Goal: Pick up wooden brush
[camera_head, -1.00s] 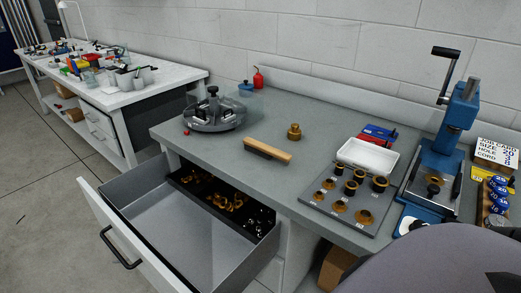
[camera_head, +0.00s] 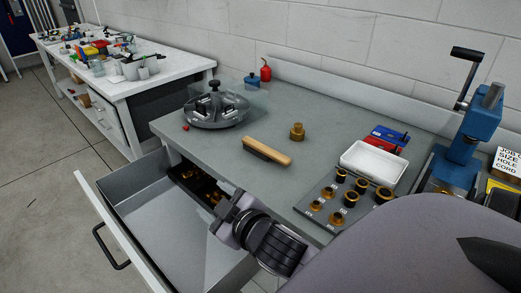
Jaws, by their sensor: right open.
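The wooden brush (camera_head: 268,150) lies on the grey workbench top (camera_head: 210,150) near its front edge. Its pale wooden handle is on top and a dark bristle strip shows along its near side. My right gripper (camera_head: 226,208) is open and empty, in front of the bench edge and over the open drawer. It is apart from the brush, nearer to me and a little left of it in the picture. My left gripper is not in view.
The open drawer (camera_head: 150,222) holds brass parts, partly hidden by my gripper. Around the brush stand a round grey fixture (camera_head: 215,108), a brass fitting (camera_head: 297,131), a white tray (camera_head: 368,163) and a plate of brass rings (camera_head: 322,211). A blue press (camera_head: 462,150) stands at right.

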